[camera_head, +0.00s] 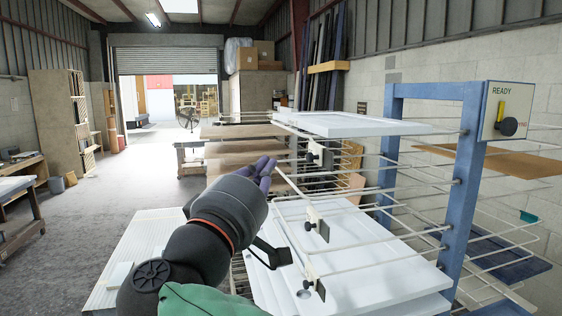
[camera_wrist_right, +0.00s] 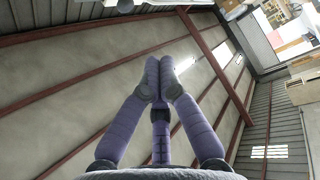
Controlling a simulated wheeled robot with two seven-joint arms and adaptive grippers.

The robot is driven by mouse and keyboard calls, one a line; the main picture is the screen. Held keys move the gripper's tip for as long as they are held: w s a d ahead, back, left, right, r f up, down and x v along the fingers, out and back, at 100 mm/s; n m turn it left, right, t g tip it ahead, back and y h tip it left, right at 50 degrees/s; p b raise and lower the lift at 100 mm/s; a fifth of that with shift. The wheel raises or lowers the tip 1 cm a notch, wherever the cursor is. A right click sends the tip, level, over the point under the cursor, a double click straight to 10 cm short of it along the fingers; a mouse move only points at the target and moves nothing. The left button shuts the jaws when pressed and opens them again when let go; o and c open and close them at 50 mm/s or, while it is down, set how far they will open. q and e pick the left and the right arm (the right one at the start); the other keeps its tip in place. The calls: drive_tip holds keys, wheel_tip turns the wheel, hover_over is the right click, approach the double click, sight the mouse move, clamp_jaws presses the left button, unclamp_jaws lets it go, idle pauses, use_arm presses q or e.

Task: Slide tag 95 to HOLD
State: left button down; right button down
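Three pale tags with black knobs sit on the rack's front rods: an upper tag (camera_head: 314,157), a middle tag (camera_head: 317,224) and a lower tag (camera_head: 314,279). I cannot read their numbers, so I cannot tell which is 95. A cream plate (camera_head: 497,98) on the blue post reads READY. It carries a yellow strip and a black knob (camera_head: 508,126). HOLD is not legible anywhere. My right gripper (camera_head: 258,168) is left of the upper tag, apart from it. Its purple fingers (camera_wrist_right: 160,72) are together and empty in the right wrist view. My left gripper is out of view.
The blue rack frame (camera_head: 470,165) carries many white rods that stick out towards me. White panels lie on it, one high (camera_head: 345,125) and one low (camera_head: 355,262). Brown boards (camera_head: 240,150) lie behind.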

sight(310, 155)
drive_tip(key=p+x, duration=0.3)
drive_tip(key=x, duration=0.6)
drive_tip(key=shift+s+d+f, duration=0.4)
drive_tip(key=shift+s+d, duration=0.1)
drive_tip(key=shift+s, duration=0.25)
drive_tip(key=shift+s+d+f, duration=0.35)
drive_tip(key=shift+s+d, duration=0.15)
drive_tip(key=shift+s, duration=0.25)
drive_tip(key=s+b, duration=0.1)
drive_tip(key=s+d+b, duration=0.1)
drive_tip(key=s, duration=0.1)
drive_tip(key=shift+s, duration=0.15)
drive_tip(key=shift+r, duration=0.1)
